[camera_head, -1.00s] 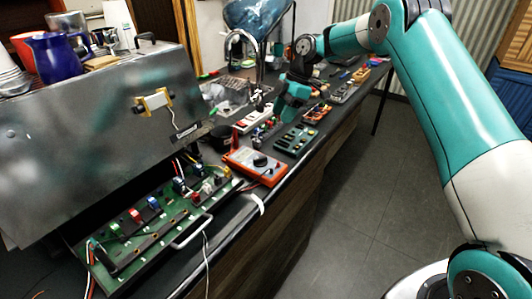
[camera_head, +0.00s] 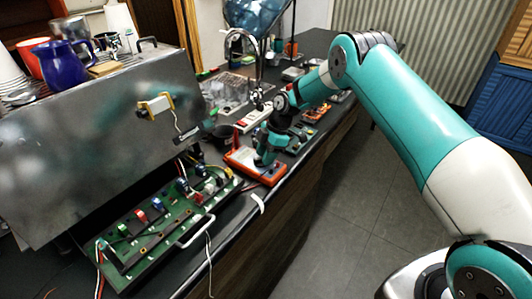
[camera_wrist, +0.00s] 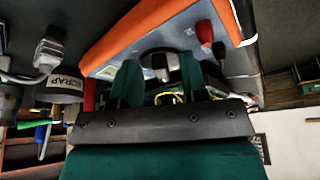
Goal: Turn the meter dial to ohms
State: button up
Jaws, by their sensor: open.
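The orange meter (camera_head: 238,160) lies on the dark bench, and my arm hides part of it. In the wrist view the meter (camera_wrist: 108,42) shows its orange rim and pale face. A dark round dial (camera_wrist: 160,58) sits on that face, partly hidden by my fingers. My gripper (camera_wrist: 159,68) is open, with one green finger on each side of the dial. I cannot tell whether the fingers touch it. In the head view my gripper (camera_head: 262,158) is low over the meter. The dial's setting cannot be read.
A red plug (camera_wrist: 204,31) and a black plug stand on the meter's face. A black cup marked SCRAP (camera_wrist: 60,84) is close beside the meter. A green circuit board tray (camera_head: 160,222) with a metal handle lies in front of the steel brewer (camera_head: 85,140). The floor at right is clear.

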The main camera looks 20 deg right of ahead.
grip_shut()
jog(key=shift+b, duration=0.3)
jog(key=m+b, duration=0.1)
jog(key=m, duration=0.1)
jog(key=m+t+b, duration=0.1)
jog(key=m+b, duration=0.1)
jog(key=shift+s+f+t, duration=0.15)
jog(key=shift+s+t, duration=0.15)
jog(key=m+b, duration=0.1)
jog(key=m+t+b, duration=0.1)
jog(key=m, duration=0.1)
jog(key=m+t+h+b, duration=0.1)
jog(key=m, duration=0.1)
jog(key=shift+s+a+b, duration=0.25)
jog(key=shift+s+b, duration=0.1)
jog(key=shift+b, duration=0.05)
jog(key=m, duration=0.1)
jog(key=m+h+b, duration=0.1)
jog(key=m, duration=0.1)
jog(key=m+t+b, duration=0.1)
jog(key=shift+s+a+m+h, duration=0.2)
jog(key=shift+a+m+h, duration=0.1)
jog(key=shift+a+m, duration=0.1)
jog(key=shift+s+a+r+m+h+b, duration=0.1)
jog(key=shift+m+h+b, duration=0.2)
jog(key=shift+m, duration=0.65)
jog(key=shift+a+r+m+h+b, duration=0.15)
jog(key=shift+m+h, duration=0.25)
jog(key=shift+m, duration=0.55)
jog(key=shift+d, duration=0.1)
